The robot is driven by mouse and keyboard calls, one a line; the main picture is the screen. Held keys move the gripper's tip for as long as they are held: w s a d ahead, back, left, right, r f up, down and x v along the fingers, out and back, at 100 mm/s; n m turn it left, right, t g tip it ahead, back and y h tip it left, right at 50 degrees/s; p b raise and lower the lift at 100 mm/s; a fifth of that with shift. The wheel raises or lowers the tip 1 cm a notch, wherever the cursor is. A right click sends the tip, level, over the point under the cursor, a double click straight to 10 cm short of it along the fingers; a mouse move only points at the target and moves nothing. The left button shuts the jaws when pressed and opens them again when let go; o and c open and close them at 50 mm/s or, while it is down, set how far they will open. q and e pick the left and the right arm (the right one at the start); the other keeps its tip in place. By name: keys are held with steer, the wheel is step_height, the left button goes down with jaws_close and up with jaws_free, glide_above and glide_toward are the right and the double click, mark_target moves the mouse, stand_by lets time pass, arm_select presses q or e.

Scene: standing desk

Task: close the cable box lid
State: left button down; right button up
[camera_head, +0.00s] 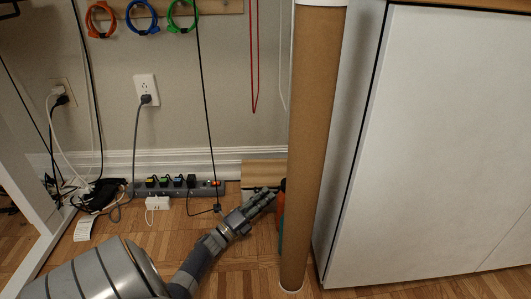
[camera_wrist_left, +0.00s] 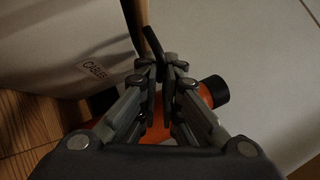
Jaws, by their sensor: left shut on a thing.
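The cable box shows in the left wrist view as a pale face with a "CABLES" label (camera_wrist_left: 95,72). In the head view, a tan wooden panel (camera_head: 262,168), seemingly its lid, stands by the wall behind the cardboard tube. I cannot tell the lid's exact angle. My left gripper (camera_head: 272,192) reaches low beside the box, just left of the tube. In the left wrist view, the gripper's fingers (camera_wrist_left: 162,68) are closed together on a thin dark piece (camera_wrist_left: 152,40); its other end is hard to make out. My right gripper is not in view.
A tall cardboard tube (camera_head: 313,150) and white cabinet (camera_head: 430,140) stand to the right. An orange bottle (camera_wrist_left: 212,91) with black cap lies across the wrist view below the fingers. A power strip (camera_head: 165,187) and cables lie left.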

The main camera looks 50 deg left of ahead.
arm_select(q)
steer(key=shift+w+a+r+y, duration=0.3)
steer(key=shift+a+r+y, duration=0.15)
steer(key=shift+a, duration=0.2)
steer(key=c, duration=2)
jaws_free()
steer(key=shift+c, duration=0.2)
steer(key=shift+w, duration=0.15)
steer(key=shift+d+f, duration=0.15)
steer(key=shift+f, duration=0.05)
steer(key=shift+s, duration=0.2)
steer(key=v, duration=0.7)
steer(key=shift+s, duration=0.1)
steer(key=shift+c, duration=0.6)
